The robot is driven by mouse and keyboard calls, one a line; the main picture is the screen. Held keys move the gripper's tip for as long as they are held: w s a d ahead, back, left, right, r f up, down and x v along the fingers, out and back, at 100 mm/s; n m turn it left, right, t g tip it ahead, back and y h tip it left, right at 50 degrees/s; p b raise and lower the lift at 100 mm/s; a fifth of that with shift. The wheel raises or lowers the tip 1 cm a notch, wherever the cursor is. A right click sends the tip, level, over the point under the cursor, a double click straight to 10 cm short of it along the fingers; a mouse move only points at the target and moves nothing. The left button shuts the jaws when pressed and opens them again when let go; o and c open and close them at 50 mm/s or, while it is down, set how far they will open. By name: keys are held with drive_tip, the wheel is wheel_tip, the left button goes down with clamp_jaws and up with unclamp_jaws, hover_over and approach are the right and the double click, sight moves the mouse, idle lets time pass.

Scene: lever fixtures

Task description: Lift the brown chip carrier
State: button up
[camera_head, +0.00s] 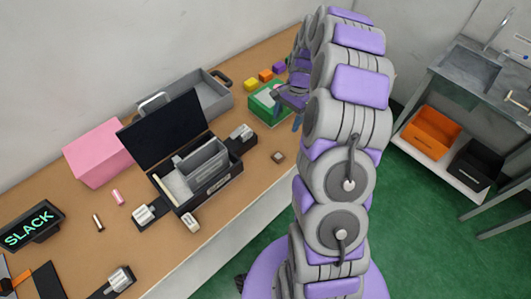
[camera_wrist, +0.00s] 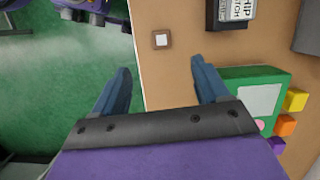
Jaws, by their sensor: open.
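The brown chip carrier (camera_head: 277,157) is a small square block lying on the wooden table near its front edge, right of the open black case. In the wrist view the carrier (camera_wrist: 161,40) shows a brown rim around a pale centre. My gripper (camera_wrist: 161,68) is open and empty, its two blue fingers apart. In that picture the carrier lies just beyond the fingertips, between their lines, and is not touched. In the head view my gripper (camera_head: 287,112) is over the table's right part, behind the carrier, partly hidden by my arm.
A green box (camera_head: 262,100) with a pale panel sits close to my gripper, beside yellow (camera_head: 250,85), orange (camera_head: 266,76) and purple (camera_head: 279,67) cubes. A latch fixture (camera_head: 242,135) stands left of the carrier. The table edge drops to a green floor.

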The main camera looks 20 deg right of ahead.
drive_tip(key=d+f, duration=0.3)
drive_tip(key=d, duration=0.1)
drive_tip(key=b, duration=0.2)
approach(278, 156)
wheel_tip(278, 156, down, 3)
drive_tip(key=shift+a+r+m, duration=0.1)
drive_tip(key=shift+a+m, duration=0.05)
drive_tip(key=shift+m, duration=0.25)
drive_tip(key=shift+s+d+f, duration=0.1)
drive_tip(key=shift+d+f, duration=0.3)
drive_tip(key=shift+f, duration=0.05)
drive_tip(key=a+f, duration=0.1)
drive_tip(key=f+b, duration=0.1)
drive_tip(key=a+f, duration=0.1)
drive_tip(key=f, duration=0.1)
drive_tip(key=shift+s+a+b, duration=0.3)
drive_tip(key=shift+b, duration=0.05)
drive_tip(key=shift+a, duration=0.15)
drive_tip(key=shift+d, duration=0.4)
drive_tip(key=shift+c, duration=0.9)
drive_tip(key=shift+d, duration=0.25)
drive_tip(key=c, duration=0.3)
drive_tip(key=shift+a, duration=0.4)
drive_tip(key=c, duration=0.6)
drive_tip(key=shift+c, duration=0.2)
drive_tip(key=shift+d+r, duration=0.1)
drive_tip(key=shift+d, duration=0.05)
